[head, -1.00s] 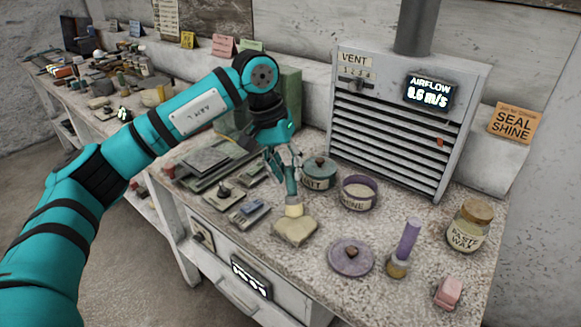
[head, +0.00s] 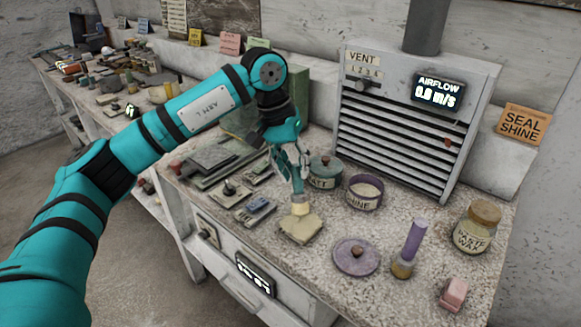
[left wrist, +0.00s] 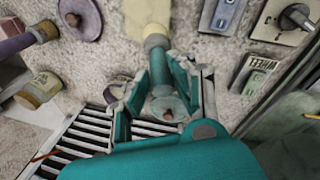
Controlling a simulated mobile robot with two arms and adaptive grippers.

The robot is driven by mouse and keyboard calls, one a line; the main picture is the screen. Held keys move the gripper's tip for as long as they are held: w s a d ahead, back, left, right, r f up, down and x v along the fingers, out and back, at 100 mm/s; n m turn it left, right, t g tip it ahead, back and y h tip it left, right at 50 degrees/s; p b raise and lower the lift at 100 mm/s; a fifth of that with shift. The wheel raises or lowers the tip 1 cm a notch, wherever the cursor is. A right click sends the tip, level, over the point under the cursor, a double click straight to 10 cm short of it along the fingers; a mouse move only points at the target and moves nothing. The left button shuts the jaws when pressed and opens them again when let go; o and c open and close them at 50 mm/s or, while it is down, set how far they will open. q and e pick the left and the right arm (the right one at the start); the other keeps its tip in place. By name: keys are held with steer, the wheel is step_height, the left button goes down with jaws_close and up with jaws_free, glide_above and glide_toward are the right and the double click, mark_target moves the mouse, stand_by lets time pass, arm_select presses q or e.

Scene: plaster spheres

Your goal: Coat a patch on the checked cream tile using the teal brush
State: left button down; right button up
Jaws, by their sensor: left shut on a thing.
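My left gripper (head: 290,166) is shut on the teal brush (head: 298,184), which points down with its pale bristle end at the cream tile (head: 299,232). The brush end meets the tile's far part in the picture; I cannot tell whether it touches. In the left wrist view, the fingers (left wrist: 160,88) flank the brush, whose pale end (left wrist: 156,40) overlaps the tile (left wrist: 147,10). No check pattern or coated patch can be made out on the tile. My right gripper is out of view.
The open purple pot labelled SHINE (head: 365,193) stands right of the teal-lidded pot. A purple lid (head: 356,258), purple brush (head: 413,240), wax jar (head: 478,228) and pink block (head: 454,293) are to the right. Switch plates (head: 230,193) lie left. The vent box (head: 403,125) stands behind.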

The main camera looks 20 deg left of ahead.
arm_select(q)
steer(key=shift+w+d+r, duration=0.1)
steer(key=shift+w+d, duration=0.15)
steer(key=shift+w, duration=0.3)
steer(key=shift+w+d, duration=0.1)
steer(key=shift+w, duration=0.2)
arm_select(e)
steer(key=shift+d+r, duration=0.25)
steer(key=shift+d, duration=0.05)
arm_select(q)
steer(key=shift+s, duration=0.15)
steer(key=shift+s+a+r+p, duration=0.4)
steer(key=shift+s+r, duration=0.25)
steer(key=shift+s, duration=0.2)
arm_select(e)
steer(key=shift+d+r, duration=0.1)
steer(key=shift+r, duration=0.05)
arm_select(q)
steer(key=shift+r+p, duration=0.85)
steer(key=shift+r, duration=0.4)
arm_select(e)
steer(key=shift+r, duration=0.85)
